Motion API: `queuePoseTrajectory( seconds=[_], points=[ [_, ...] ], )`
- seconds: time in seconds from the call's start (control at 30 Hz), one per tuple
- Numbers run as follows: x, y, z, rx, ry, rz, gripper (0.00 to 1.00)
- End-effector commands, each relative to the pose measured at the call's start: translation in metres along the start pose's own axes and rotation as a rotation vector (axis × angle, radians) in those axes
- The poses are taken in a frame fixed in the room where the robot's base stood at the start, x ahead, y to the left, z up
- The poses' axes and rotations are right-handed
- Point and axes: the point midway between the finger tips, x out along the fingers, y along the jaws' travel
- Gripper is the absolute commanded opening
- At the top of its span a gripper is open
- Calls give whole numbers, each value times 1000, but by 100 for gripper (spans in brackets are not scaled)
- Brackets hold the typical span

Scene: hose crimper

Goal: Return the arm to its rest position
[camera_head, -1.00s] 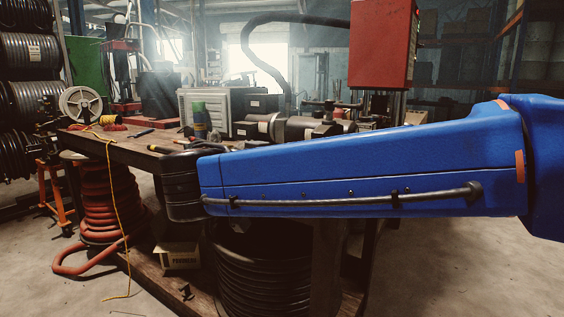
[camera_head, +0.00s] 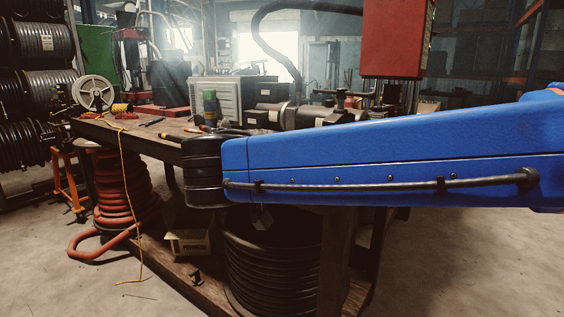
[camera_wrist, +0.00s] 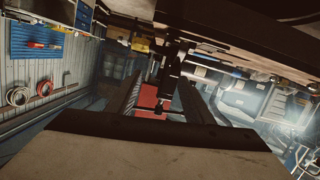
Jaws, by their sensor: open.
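My blue arm link (camera_head: 390,160) stretches across the right half of the head view, nearly level, in front of the workbench (camera_head: 125,137). Its dark joint (camera_head: 205,172) is at the left end, near the bench's front edge. In the wrist view, my gripper (camera_wrist: 158,92) shows two dark fingers spread apart. I see nothing held between them; a red surface shows behind the gap.
A red hose coil (camera_head: 122,195) and a black hose coil (camera_head: 270,265) are below the bench. A white reel (camera_head: 95,93) and several tools lie on top. A red cabinet (camera_head: 397,40) stands behind my arm. Concrete floor (camera_head: 450,265) is open at right.

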Motion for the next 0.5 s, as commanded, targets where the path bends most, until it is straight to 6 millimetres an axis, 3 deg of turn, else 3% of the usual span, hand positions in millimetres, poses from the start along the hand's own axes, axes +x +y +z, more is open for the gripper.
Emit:
queuePoseTrajectory(
  seconds=[0.03,0.2,0.5],
  points=[
    [17,16,9,-39,-47,21,47],
    [60,65,52,-194,-232,46,47],
    [96,146,131,-381,-544,-7,47]
  ],
)
